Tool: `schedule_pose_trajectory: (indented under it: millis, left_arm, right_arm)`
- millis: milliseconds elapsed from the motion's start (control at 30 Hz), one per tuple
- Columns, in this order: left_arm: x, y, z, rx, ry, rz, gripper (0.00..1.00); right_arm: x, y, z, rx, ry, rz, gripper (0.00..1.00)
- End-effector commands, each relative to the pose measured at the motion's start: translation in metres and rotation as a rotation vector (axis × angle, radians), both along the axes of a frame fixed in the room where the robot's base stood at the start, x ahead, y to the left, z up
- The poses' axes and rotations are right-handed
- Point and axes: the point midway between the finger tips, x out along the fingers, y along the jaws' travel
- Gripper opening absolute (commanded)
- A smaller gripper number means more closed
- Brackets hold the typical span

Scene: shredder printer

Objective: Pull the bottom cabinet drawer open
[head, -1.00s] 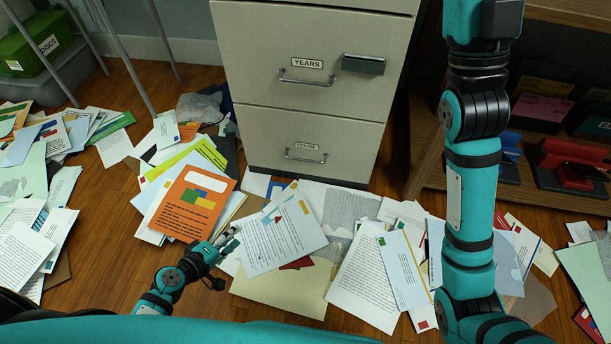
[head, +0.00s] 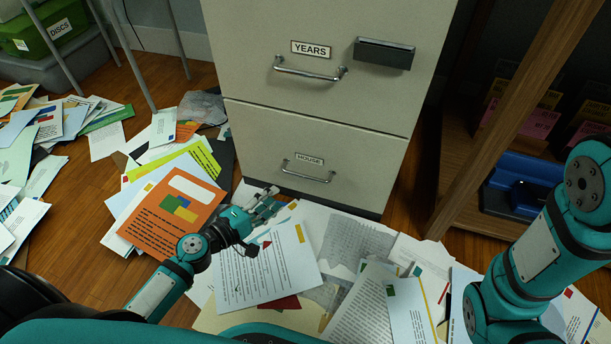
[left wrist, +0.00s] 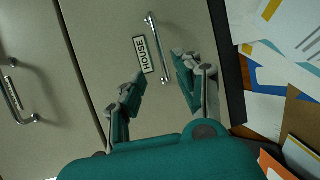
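The bottom cabinet drawer (head: 255,157), labelled HOUSE, is shut flush in the beige cabinet. Its silver bar handle (head: 307,172) also shows in the left wrist view (left wrist: 158,48). My left gripper (head: 268,200) is low in front of the drawer, below and left of the handle and apart from it. In the left wrist view its two fingers (left wrist: 158,82) are spread with nothing between them, pointing at the HOUSE label and handle. My right arm shows at the right of the head view, but its gripper is out of view.
The upper YEARS drawer (head: 250,70) is shut, with its own handle (head: 310,70). Papers and an orange folder (head: 172,212) litter the floor before the cabinet. A wooden shelf (head: 505,120) stands to the right, and a green box (head: 47,35) is at back left.

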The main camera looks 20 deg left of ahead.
Motion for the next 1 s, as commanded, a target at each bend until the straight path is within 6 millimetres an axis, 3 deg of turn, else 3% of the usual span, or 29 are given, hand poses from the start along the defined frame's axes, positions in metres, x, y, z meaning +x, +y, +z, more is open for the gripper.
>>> schedule_pose_trajectory:
  millis: [300,500,700,1000]
  left_arm:
    - [0.065,-0.029,-0.012,0.004,-0.004,-0.001,0.34]
    - [0.095,-0.044,-0.020,0.001,-0.001,0.001,0.34]
    - [0.110,-0.051,-0.022,0.002,-0.001,0.001,0.34]
    - [0.112,-0.052,-0.023,0.002,0.000,0.001,0.34]
  right_arm:
    - [0.001,0.000,-0.004,0.000,0.001,0.000,0.40]
    - [0.000,0.000,-0.009,-0.001,0.001,-0.001,0.40]
    - [0.000,0.000,-0.011,-0.001,0.001,-0.001,0.40]
    - [0.000,0.000,-0.011,-0.001,0.001,-0.001,0.40]
